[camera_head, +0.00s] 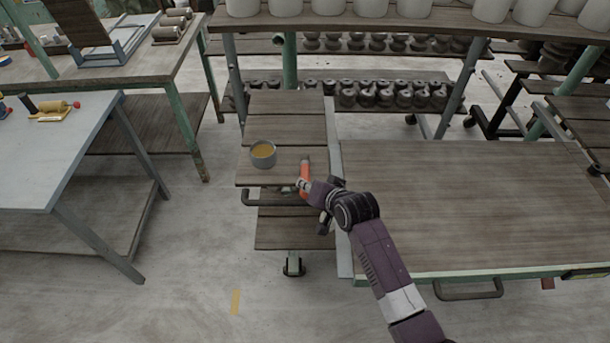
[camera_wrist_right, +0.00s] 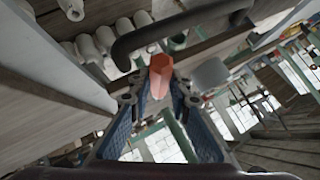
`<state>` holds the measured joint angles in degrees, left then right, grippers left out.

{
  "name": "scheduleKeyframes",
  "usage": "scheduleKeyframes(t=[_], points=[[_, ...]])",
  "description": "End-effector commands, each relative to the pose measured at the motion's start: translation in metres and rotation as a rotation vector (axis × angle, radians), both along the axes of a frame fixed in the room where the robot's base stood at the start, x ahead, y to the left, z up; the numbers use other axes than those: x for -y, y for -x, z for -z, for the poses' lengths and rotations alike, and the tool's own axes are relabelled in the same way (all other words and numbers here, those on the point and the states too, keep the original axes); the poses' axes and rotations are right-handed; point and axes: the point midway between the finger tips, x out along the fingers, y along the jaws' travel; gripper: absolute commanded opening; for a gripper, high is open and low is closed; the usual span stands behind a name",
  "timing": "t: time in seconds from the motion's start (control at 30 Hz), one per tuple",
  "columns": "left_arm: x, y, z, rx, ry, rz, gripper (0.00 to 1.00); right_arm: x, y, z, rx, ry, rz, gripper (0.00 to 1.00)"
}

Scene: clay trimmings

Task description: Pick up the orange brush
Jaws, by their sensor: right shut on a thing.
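The orange brush (camera_head: 304,171) is at the right edge of the wooden cart (camera_head: 289,130), by the tip of my right gripper (camera_head: 305,187). In the right wrist view the orange brush (camera_wrist_right: 160,75) sits between the two fingertips of my right gripper (camera_wrist_right: 160,92), which is shut on it. I cannot tell whether the brush still touches the cart's top. The gripper hides part of the brush in the head view. My left gripper is not in view.
A grey pot with yellowish contents (camera_head: 263,155) stands on the cart, left of the brush. The cart's dark handle (camera_head: 262,199) runs along its front. A wide wooden table (camera_head: 480,200) stands right of the cart. A grey-topped table (camera_head: 50,150) is at the left, with open floor between.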

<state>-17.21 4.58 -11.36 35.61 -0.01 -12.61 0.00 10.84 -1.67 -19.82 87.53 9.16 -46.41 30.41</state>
Motion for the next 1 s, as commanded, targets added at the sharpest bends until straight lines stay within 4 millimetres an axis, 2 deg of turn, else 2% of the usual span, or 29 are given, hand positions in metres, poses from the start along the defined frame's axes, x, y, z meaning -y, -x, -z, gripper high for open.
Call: scheduleKeyframes(t=[0.33, 0.53, 0.67, 0.9, 1.0], points=[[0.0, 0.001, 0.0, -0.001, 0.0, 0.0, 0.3, 0.0, 0.0, -0.003, 0.0, 0.0, 0.0, 0.0], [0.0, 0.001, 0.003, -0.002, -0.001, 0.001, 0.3, -0.001, -0.001, -0.023, 0.005, -0.002, 0.0, 0.0], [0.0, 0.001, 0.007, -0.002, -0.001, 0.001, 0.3, -0.001, -0.001, -0.054, 0.008, -0.004, 0.0, 0.0], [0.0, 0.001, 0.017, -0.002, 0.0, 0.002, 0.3, -0.001, -0.002, -0.126, 0.009, -0.004, 0.001, 0.0], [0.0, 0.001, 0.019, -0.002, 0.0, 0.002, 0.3, 0.0, -0.001, -0.152, 0.008, -0.002, 0.0, 0.0]])
